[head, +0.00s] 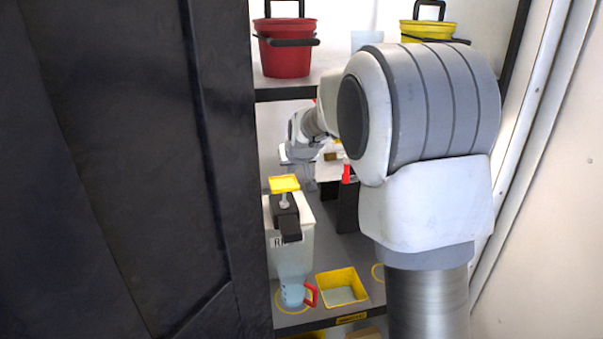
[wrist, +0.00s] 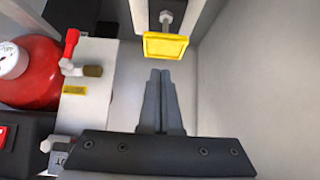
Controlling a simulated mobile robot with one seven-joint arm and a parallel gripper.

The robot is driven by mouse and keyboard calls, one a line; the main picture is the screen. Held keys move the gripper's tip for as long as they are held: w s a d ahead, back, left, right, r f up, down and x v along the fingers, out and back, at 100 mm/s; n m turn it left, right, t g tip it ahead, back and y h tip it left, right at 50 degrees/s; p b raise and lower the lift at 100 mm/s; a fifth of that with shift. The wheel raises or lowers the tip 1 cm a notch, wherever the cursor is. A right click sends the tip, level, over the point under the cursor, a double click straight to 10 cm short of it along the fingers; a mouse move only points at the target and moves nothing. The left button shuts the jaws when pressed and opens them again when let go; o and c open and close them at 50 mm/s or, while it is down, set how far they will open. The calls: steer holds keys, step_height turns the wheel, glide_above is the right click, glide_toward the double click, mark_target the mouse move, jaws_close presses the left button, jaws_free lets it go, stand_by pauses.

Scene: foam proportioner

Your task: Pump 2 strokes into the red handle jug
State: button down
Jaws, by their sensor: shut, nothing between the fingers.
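The jug with the red handle (head: 311,295) stands low on the bottom shelf in the head view, its pale body (head: 292,294) under the pump's black spout (head: 289,224). The pump has a flat yellow push plate (head: 284,184) on a short stem above a translucent tank (head: 290,255). The plate also shows in the wrist view (wrist: 166,46), just past my fingertips. My gripper (head: 311,184) is shut and empty, close to the right of the plate in the head view; its fingers (wrist: 160,72) point toward it in the wrist view. I cannot tell whether they touch.
A yellow square tray (head: 341,288) sits right of the jug. A red tank (wrist: 35,72) and a red-levered valve (wrist: 72,45) are left of my fingers in the wrist view. A red bucket (head: 284,52) stands on the upper shelf; a dark door (head: 120,170) borders the left.

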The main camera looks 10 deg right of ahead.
mark_target(286, 181)
steer(key=shift+r, duration=0.1)
stand_by(0.4)
steer(key=shift+x, duration=4.95)
steer(key=shift+a, duration=0.1)
step_height(286, 181, down, 5)
steer(key=b, duration=0.4)
steer(key=shift+f, duration=0.2)
steer(key=shift+s, duration=0.1)
